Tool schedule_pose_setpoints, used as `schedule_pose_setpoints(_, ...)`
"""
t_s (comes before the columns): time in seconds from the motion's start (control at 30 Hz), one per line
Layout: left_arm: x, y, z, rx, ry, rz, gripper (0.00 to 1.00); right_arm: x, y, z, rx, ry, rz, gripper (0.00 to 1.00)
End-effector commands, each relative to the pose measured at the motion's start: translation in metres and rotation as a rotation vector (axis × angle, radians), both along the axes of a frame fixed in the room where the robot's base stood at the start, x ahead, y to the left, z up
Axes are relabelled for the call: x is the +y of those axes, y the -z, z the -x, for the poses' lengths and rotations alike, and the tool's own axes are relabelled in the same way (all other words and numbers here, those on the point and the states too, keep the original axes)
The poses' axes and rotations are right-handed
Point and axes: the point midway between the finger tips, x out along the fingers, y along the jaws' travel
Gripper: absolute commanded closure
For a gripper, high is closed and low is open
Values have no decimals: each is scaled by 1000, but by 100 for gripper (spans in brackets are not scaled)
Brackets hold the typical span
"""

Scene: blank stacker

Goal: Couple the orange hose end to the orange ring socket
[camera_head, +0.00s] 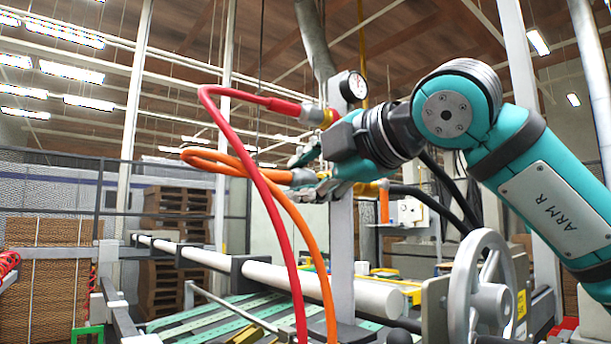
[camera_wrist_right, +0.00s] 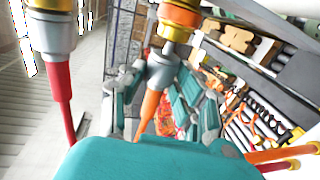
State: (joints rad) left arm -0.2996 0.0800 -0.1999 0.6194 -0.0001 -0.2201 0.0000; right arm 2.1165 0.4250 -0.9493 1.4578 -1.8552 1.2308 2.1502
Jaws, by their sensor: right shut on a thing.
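The orange hose (camera_head: 215,159) loops from the lower middle to its grey metal end (camera_head: 303,177) in the head view. My right gripper (camera_head: 309,174) is shut on this end. In the right wrist view, the grey hose end (camera_wrist_right: 163,70) sits between the fingers of my right gripper (camera_wrist_right: 163,95), with the orange hose below it. The orange ring socket (camera_wrist_right: 180,16) with its gold part lies directly above the hose end and looks in line with it. I cannot tell whether they are fully joined. A yellow-orange fitting (camera_head: 368,189) shows beside the post in the head view. My left gripper is out of view.
A red hose (camera_head: 262,180) is attached to a fitting (camera_head: 318,116) above, close to my right gripper. A gauge (camera_head: 356,85) tops the grey post (camera_head: 342,245). A handwheel (camera_head: 481,285) and roller (camera_head: 320,287) stand below. Open space lies left of the hoses.

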Motion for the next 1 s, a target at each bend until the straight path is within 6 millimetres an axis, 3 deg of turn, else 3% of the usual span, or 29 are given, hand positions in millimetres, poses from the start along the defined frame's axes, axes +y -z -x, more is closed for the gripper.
schedule_pose_setpoints(1.0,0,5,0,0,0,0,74,-6,0,-5,0,0,0,95)
